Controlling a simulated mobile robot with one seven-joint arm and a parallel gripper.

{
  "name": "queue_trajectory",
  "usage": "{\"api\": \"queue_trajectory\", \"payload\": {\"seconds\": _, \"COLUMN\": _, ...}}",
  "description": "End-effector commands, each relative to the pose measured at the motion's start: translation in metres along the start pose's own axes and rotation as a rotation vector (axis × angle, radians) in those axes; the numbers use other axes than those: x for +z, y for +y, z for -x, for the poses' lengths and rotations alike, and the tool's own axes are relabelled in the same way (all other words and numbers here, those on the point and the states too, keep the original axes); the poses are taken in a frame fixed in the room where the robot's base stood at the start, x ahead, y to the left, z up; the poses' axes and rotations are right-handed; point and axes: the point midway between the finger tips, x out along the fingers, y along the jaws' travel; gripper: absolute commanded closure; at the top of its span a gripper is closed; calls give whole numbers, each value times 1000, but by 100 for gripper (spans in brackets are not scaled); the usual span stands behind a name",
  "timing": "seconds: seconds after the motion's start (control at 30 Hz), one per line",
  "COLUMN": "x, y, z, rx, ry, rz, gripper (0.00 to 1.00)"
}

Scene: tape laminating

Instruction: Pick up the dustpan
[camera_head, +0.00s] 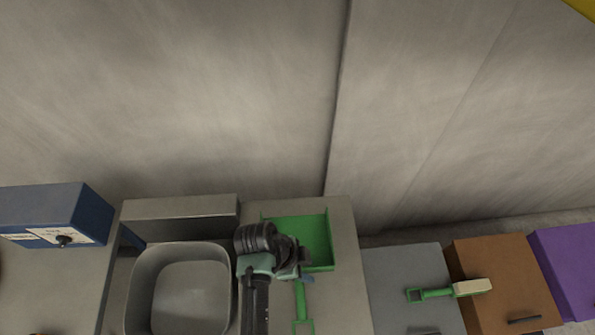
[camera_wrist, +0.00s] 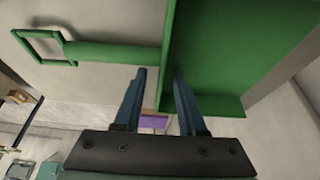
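The green dustpan (camera_head: 318,232) lies on the grey counter, its pan toward the back and its looped handle (camera_head: 302,312) toward the front. In the head view my gripper (camera_head: 303,268) is over the pan's front left part and hides some of it. In the wrist view the pan (camera_wrist: 230,45) fills the upper right and the handle (camera_wrist: 112,52) runs to the left. My gripper (camera_wrist: 160,72) is open, with two blue fingers apart. The pan's handle-side wall lies between the fingertips in the picture; whether they touch it I cannot tell.
A grey sink basin (camera_head: 180,290) is left of the dustpan. A blue machine (camera_head: 45,218) stands farther left. A green-handled brush (camera_head: 450,290) lies across the grey cabinet (camera_head: 400,262) and brown cabinet (camera_head: 500,268). A purple cabinet (camera_head: 570,262) is at far right. A wall rises behind.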

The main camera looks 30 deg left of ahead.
Motion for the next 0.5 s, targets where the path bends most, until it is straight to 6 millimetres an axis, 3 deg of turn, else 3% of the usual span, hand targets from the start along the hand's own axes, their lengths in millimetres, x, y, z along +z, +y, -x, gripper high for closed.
{"api": "queue_trajectory", "payload": {"seconds": 0.1, "x": 0, "y": 0, "z": 0, "rx": 0, "ry": 0, "rz": 0, "gripper": 62}}
{"api": "queue_trajectory", "payload": {"seconds": 0.3, "x": 0, "y": 0, "z": 0, "rx": 0, "ry": 0, "rz": 0, "gripper": 98}}
{"api": "queue_trajectory", "payload": {"seconds": 0.5, "x": 0, "y": 0, "z": 0, "rx": 0, "ry": 0, "rz": 0, "gripper": 100}}
